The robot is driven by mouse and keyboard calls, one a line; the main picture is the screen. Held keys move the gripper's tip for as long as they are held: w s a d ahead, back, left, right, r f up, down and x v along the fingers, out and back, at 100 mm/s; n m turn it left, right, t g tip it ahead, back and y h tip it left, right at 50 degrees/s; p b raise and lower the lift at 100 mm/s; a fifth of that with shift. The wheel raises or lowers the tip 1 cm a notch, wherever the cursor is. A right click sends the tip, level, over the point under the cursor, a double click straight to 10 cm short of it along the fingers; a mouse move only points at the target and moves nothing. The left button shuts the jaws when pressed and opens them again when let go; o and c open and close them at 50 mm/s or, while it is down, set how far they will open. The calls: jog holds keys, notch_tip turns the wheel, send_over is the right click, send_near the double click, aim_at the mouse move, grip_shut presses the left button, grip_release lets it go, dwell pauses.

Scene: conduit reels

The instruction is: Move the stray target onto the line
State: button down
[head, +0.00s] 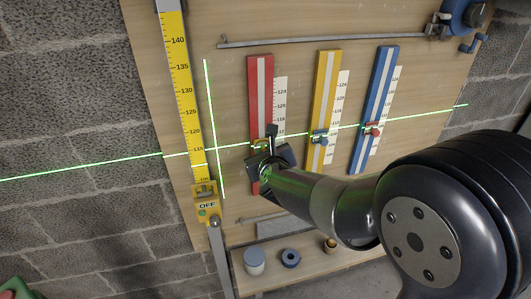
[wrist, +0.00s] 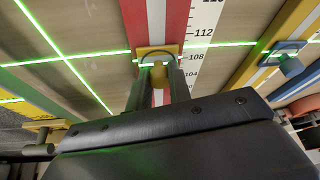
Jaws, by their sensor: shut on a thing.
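A yellow target (head: 260,145) sits on the red rail (head: 261,90) in the head view. It also shows in the wrist view (wrist: 144,50), on the white stripe of the red rail (wrist: 176,12). My gripper (wrist: 158,80) is shut on the yellow target's knob (wrist: 161,76), one finger on each side. A green laser line (head: 225,147) runs across the board and meets the yellow target; its exact offset from the target's mark is hard to tell. A blue target (head: 320,137) on the yellow rail (head: 326,85) and a red target (head: 373,129) on the blue rail (head: 382,85) lie at the line.
A tall yellow scale (head: 181,80) with a box marked OFF (head: 206,209) stands left of the rails. A second green line (head: 209,110) runs upright beside it. A shelf (head: 300,268) below holds small round parts. A grey bar (head: 320,39) runs above the rails.

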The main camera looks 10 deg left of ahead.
dwell(0.3)
jog(key=c, duration=0.7)
grip_release()
jog(key=shift+c, duration=0.2)
jog(key=shift+s, duration=0.1)
jog(key=s+d+b, duration=0.2)
jog(key=s+d, duration=0.2)
jog(key=s, duration=0.4)
dwell(0.6)
jog(key=shift+w+a, duration=0.1)
jog(key=shift+w, duration=0.05)
jog(key=w+a+p, duration=0.1)
jog(key=w+a, duration=0.1)
jog(key=w, duration=0.4)
jog(key=shift+a, duration=0.4)
jog(key=shift+s, duration=0.1)
